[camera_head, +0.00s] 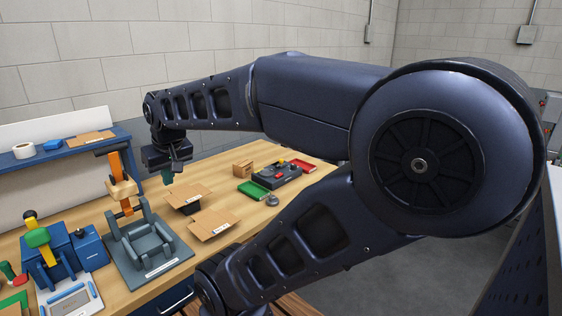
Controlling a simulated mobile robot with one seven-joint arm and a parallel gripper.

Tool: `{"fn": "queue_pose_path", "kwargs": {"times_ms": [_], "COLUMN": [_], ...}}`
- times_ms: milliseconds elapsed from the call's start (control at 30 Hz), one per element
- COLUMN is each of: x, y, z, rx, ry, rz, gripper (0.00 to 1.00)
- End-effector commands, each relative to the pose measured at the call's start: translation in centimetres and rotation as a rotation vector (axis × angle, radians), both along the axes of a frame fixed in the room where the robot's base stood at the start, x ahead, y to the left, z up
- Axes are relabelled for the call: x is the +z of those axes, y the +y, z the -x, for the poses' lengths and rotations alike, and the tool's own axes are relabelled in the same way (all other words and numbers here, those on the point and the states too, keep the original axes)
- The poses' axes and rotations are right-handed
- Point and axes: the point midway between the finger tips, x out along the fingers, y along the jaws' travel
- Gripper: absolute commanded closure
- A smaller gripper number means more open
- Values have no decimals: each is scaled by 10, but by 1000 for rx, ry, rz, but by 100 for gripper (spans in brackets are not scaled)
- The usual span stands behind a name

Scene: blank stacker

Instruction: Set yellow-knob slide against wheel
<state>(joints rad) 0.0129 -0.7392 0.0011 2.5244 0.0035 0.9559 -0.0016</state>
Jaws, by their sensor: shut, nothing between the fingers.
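My gripper (168,178) hangs over the workbench from the far end of my arm, pointing down, with its fingers shut and nothing held. It is above and behind the brown cardboard pieces. On the left stands a blue device (58,252) with a yellow slanted bar (46,256), a green part (37,237) and a dark knob with yellow below it (30,216). A dark box (277,176) at the back right carries small red and yellow knobs. I cannot tell which yellow part is the slide's knob, and no wheel is clearly made out.
A grey fixture (148,247) with an orange upright (122,178) stands left of the cardboard pieces (212,223). Green (252,190) and red (303,165) trays flank the dark box. A blue shelf (60,152) runs along the back left. My arm hides the right side.

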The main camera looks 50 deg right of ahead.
Motion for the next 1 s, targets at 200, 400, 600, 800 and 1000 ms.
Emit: {"fn": "queue_pose_path", "kwargs": {"times_ms": [200, 400, 600, 800, 1000], "x": [16, 31, 41, 46, 45], "y": [-19, -48, -83, -125, -173], "z": [-36, -77, -118, -156, -191], "rx": [-70, -152, -237, -322, -410], "ry": [8, 13, 15, 18, 20], "rz": [-19, -38, -53, -65, -76], "gripper": [100, 100, 100, 100, 100]}}
